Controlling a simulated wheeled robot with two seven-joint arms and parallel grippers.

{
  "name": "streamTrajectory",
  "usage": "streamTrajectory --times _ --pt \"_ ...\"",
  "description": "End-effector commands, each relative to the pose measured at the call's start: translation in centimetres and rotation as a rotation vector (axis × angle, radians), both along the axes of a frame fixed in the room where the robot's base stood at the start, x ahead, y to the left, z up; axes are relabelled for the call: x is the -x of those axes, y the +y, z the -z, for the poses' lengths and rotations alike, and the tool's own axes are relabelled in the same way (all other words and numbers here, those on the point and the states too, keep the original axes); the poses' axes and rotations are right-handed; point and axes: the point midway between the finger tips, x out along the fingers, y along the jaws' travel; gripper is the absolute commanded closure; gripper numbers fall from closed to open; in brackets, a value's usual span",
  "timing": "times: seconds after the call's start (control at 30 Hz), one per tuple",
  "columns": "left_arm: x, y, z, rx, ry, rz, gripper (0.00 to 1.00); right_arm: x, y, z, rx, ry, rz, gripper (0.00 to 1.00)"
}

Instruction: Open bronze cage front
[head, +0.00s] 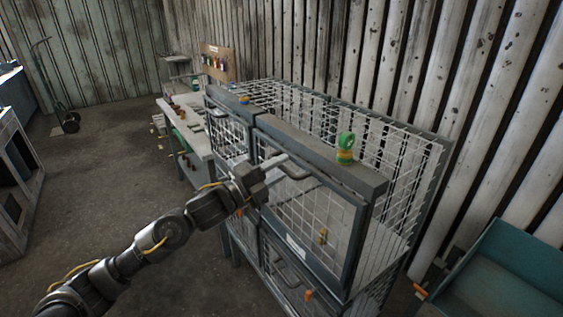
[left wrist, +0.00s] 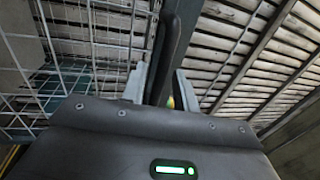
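A wire-mesh cage with a dark grey frame stands against the wall in the head view; no bronze colour shows. Its upper right front panel (head: 318,222) has a white label low on it and looks closed. A dark bar handle (head: 297,172) sits near the panel's top. My left gripper (head: 280,168) is at this handle. In the left wrist view the dark handle (left wrist: 175,55) runs between the two pale fingers (left wrist: 160,88). The fingers are apart, with a gap showing on the right side of the handle. My right gripper is not in view.
A green and yellow object (head: 345,150) stands on the cage's top beam (head: 318,158). A workbench (head: 180,125) adjoins the cage at the back left. A teal container (head: 500,275) is at the lower right. The floor (head: 110,180) left of the cage is clear.

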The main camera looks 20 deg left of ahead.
Motion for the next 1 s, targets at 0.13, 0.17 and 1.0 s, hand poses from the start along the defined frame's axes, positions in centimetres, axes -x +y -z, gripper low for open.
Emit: streamTrajectory --times 0.13,0.17,1.0 --pt "-0.44 -0.45 -0.09 -0.001 0.001 0.001 0.70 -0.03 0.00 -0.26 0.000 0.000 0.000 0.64" --pt "-0.47 -0.47 -0.08 -0.001 0.001 0.001 0.70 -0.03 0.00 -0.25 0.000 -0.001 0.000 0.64" --pt "-0.32 -0.55 0.27 0.006 -0.007 0.005 1.00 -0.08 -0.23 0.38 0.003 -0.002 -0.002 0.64"
